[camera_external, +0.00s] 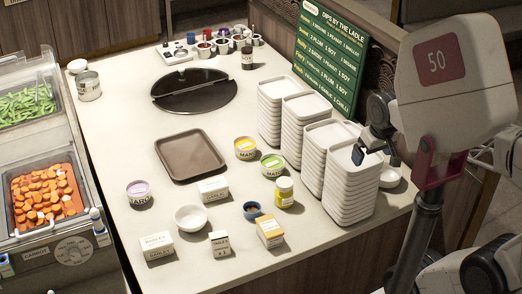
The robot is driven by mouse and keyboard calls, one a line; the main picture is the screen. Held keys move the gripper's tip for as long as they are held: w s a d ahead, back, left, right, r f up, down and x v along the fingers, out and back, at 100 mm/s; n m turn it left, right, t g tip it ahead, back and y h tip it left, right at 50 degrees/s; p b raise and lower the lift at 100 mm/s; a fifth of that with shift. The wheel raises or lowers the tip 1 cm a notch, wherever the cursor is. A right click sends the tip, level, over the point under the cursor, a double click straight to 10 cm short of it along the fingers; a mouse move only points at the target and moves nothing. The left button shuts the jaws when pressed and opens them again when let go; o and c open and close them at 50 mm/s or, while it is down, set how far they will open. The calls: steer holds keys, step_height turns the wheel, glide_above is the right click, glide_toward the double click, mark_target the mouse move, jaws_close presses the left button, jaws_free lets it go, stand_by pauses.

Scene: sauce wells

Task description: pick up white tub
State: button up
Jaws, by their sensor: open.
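A plain white round tub or bowl (190,218) stands on the counter (110,110), left of centre near the front, with its open top up. A small white round container (77,66) stands at the far left, and white round dishes (390,177) show partly behind the front tray stack. I cannot tell for certain which one is the white tub. My gripper (376,154) is open and empty at the right, in front of or above the front tray stack in the picture, far from the bowl.
Tall stacks of white trays (345,190) stand at the right. Boxes (157,246), labelled tubs (139,195) and a yellow jar (284,192) surround the bowl. A brown tray (190,155) lies behind it. A green menu board (328,55) stands at the back.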

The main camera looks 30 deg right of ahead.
steer(key=w+a+r+m, duration=0.1)
steer(key=w+r+m, duration=0.15)
steer(key=w, duration=0.75)
steer(key=w+a+r+m, duration=0.1)
steer(key=w+a+r, duration=0.15)
steer(key=w, duration=0.65)
steer(key=w+a+f+m+g, duration=0.1)
steer(key=w+a+f, duration=0.15)
steer(key=w, duration=0.85)
steer(key=w+a+f+m, duration=0.1)
steer(key=w+a+m, duration=0.15)
steer(key=w, duration=0.75)
step_height(320, 180, down, 24)
steer(key=shift+w+a+f+h, duration=0.25)
steer(key=shift+h, duration=0.05)
steer(key=shift+w+d+f, duration=0.1)
steer(key=shift+w+f, duration=0.05)
steer(key=shift+f, duration=1.15)
